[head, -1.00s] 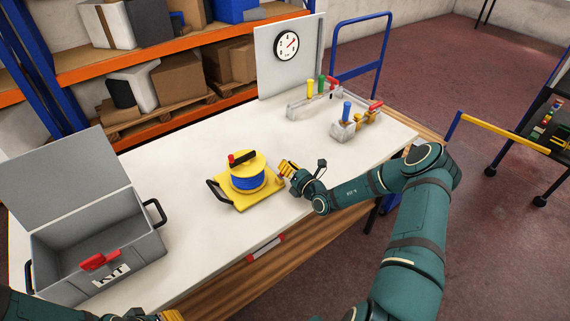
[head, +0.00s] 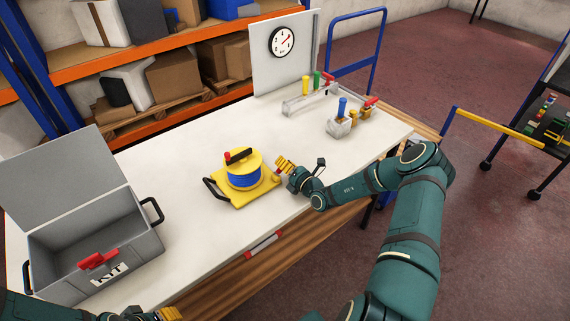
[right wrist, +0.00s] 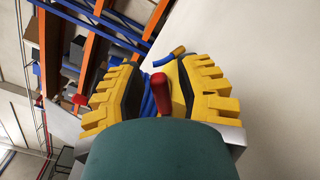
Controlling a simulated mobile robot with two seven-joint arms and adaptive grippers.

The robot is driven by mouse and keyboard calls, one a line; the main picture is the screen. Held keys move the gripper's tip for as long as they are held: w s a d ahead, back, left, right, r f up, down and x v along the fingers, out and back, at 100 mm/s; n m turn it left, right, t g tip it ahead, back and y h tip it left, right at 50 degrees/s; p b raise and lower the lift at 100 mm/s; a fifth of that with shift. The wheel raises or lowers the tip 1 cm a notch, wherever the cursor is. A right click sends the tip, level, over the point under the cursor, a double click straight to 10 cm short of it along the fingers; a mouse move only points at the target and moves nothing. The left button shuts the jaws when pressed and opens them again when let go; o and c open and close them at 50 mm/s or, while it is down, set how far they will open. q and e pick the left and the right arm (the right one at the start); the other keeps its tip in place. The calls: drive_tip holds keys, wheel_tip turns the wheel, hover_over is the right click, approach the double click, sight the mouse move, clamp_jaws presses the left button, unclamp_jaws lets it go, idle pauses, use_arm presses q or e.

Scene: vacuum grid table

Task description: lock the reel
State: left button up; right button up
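The reel (head: 243,175) stands on the table, a yellow drum wound with blue cable on a yellow base with a black handle at left. A black bar with a red knob lies across its top. My right gripper (head: 282,165) is just right of the reel, pointing at it. In the right wrist view its yellow fingers (right wrist: 158,85) are apart. A red rod-like part (right wrist: 160,95) shows between them with gaps on both sides; contact is not clear. Blue cable shows behind it. My left gripper (head: 168,315) is only partly visible at the bottom edge.
An open grey kit box (head: 135,248) with a red latch stands at left. A gauge panel (head: 262,70) and a manifold with coloured handles (head: 310,98) stand at the back right, with a valve block (head: 342,124) nearer. The table (head: 195,235) is clear in front of the reel.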

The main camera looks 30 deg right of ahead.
drive_tip(key=shift+o, duration=0.3)
drive_tip(key=s, duration=1.2)
drive_tip(key=shift+d, duration=0.4)
